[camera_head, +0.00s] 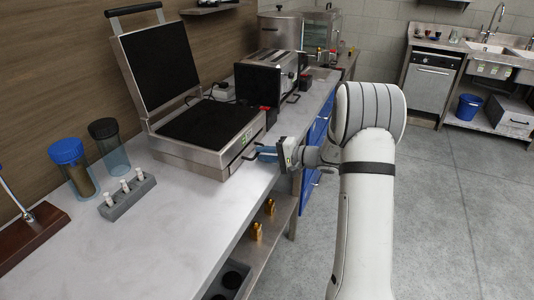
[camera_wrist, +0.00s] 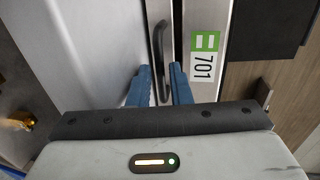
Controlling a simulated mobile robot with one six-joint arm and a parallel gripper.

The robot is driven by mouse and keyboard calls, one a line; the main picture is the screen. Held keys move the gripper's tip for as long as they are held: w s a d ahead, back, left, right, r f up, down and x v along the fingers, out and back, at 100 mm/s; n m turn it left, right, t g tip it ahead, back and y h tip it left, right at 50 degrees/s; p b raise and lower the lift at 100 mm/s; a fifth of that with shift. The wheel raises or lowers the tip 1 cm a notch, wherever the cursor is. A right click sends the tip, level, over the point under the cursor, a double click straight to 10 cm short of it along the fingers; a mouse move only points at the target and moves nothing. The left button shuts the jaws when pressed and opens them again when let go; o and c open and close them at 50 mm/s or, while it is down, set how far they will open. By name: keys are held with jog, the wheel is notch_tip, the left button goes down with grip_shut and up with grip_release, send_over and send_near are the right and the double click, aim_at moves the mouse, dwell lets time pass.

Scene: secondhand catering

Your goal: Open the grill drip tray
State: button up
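The grill (camera_head: 205,145) is a steel contact grill with its lid (camera_head: 158,62) raised, standing on the counter. Its front bears a green "701" label, clear in the wrist view (camera_wrist: 206,55). The drip tray's black handle (camera_wrist: 159,45) shows in the wrist view, beside the labelled front. My gripper (camera_head: 264,153) is at the grill's front, above the counter edge. In the wrist view its blue fingers (camera_wrist: 160,82) stand apart, one on each side of the handle's near end. I cannot tell whether they touch it. The tray appears closed against the grill; its inside is hidden.
A black-sided toaster (camera_head: 268,80) stands beyond the grill. Blue cabinet fronts (camera_head: 315,135) lie below. The floor (camera_head: 430,190) right of my arm is clear.

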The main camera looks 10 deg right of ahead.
jog(key=shift+c, duration=0.2)
grip_shut()
dwell(0.3)
